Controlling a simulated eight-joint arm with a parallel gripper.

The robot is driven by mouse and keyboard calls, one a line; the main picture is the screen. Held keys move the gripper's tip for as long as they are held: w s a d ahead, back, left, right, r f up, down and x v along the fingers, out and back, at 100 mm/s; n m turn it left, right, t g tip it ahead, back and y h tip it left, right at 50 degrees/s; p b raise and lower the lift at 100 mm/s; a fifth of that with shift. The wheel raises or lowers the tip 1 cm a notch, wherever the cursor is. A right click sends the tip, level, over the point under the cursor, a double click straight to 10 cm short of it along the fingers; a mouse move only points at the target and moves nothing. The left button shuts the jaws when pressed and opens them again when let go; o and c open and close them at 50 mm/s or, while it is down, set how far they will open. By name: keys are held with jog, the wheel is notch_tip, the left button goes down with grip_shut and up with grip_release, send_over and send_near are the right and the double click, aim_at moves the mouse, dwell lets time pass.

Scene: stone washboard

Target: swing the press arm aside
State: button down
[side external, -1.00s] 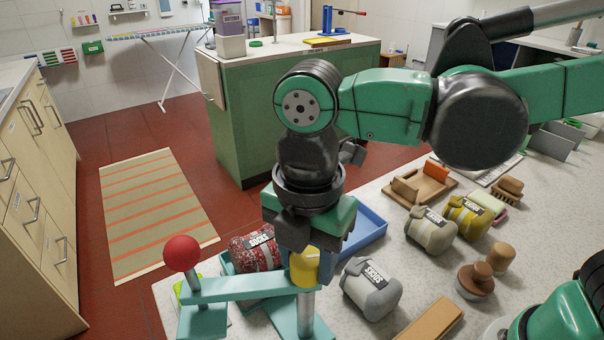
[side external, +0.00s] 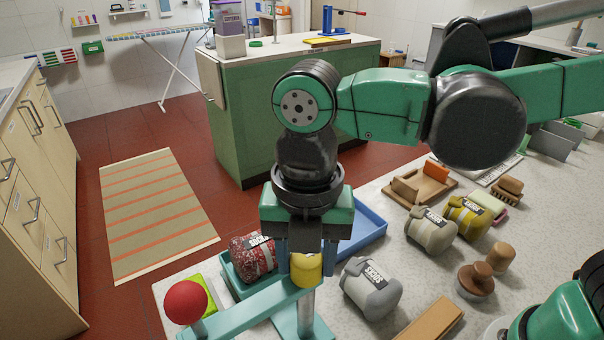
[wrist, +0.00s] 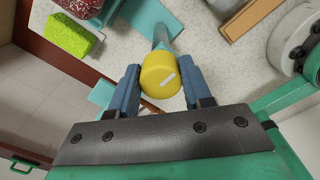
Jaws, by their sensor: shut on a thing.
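The press arm is a teal bar (side external: 255,306) with a red ball (side external: 186,302) at its left end. A yellow knob (side external: 305,268) stands at its other end, by the grey post (side external: 306,312). My gripper (side external: 306,262) points down over the knob, its blue fingers on either side of it. In the wrist view the yellow knob (wrist: 160,75) sits between the two fingers (wrist: 160,88), which are shut on it.
A grey sock roll (side external: 371,288) lies just right of the post. A blue tray (side external: 370,228) is behind it. More sock rolls (side external: 431,231), brushes (side external: 476,280) and a wooden block (side external: 430,320) are to the right. A green sponge (wrist: 69,35) lies left of the press.

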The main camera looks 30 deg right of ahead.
jog(key=shift+c, duration=1.9)
grip_release()
jog(key=shift+r, duration=2.8)
jog(key=shift+w+d+f+m, duration=0.1)
jog(key=shift+d+m, duration=0.2)
jog(key=shift+m, duration=0.1)
jog(key=w+d+f+m+t, duration=0.1)
jog(key=d+f+m+t, duration=0.2)
jog(key=d+m, duration=0.6)
jog(key=w+d+f+m+t, duration=0.2)
jog(key=d+m, duration=0.6)
jog(key=m, duration=1)
jog(key=shift+w+d+f+m+t, duration=0.15)
jog(key=shift+d+f+m+t, duration=0.25)
jog(key=shift+t, duration=0.7)
